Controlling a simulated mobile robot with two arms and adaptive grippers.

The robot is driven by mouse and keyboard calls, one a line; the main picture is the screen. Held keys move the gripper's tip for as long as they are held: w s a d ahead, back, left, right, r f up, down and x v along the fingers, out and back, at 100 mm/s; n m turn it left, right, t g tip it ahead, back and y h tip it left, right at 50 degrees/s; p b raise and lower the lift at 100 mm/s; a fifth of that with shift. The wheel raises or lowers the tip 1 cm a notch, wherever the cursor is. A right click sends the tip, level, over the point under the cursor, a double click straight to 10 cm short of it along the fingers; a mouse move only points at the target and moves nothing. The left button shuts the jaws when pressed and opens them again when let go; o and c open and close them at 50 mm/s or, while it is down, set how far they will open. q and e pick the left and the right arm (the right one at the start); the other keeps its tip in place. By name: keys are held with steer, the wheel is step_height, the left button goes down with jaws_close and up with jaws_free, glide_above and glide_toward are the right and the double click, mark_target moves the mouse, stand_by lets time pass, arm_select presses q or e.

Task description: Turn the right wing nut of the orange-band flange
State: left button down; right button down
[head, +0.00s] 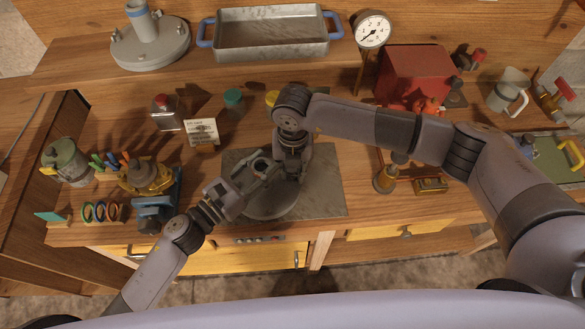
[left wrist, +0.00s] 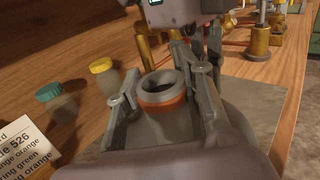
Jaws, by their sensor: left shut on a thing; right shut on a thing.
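The orange-band flange stands on the grey mat, its round grey base (head: 272,208) below and its neck's orange band (left wrist: 163,104) showing in the left wrist view. My left gripper (head: 262,172) is shut on the neck, one finger on each side of it in the left wrist view (left wrist: 165,98). My right gripper (head: 292,172) points down from above at the flange's right side and is shut. The right wing nut is hidden by its fingers, so I cannot see its angle.
A second flange (head: 150,50) with a blue band and a metal tray (head: 270,35) stand on the shelf behind. A printed card (head: 202,132), a teal-lidded jar (head: 234,98) and a yellow-lidded jar (left wrist: 103,75) stand behind the grey mat (head: 328,190). The mat's right part is bare.

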steer(key=shift+w+d+f+n, duration=0.15)
steer(key=shift+w+d+n, duration=0.05)
steer(key=shift+d+n, duration=0.45)
steer(key=shift+a+n, duration=0.1)
steer(key=shift+n, duration=0.15)
steer(key=c, duration=1.6)
jaws_free()
steer(key=o, duration=0.4)
steer(key=shift+s+a, duration=0.1)
steer(key=shift+a, duration=0.1)
steer(key=shift+o, duration=0.2)
steer(key=shift+a, duration=0.1)
steer(key=shift+s+a, duration=0.15)
steer(key=shift+a, duration=0.15)
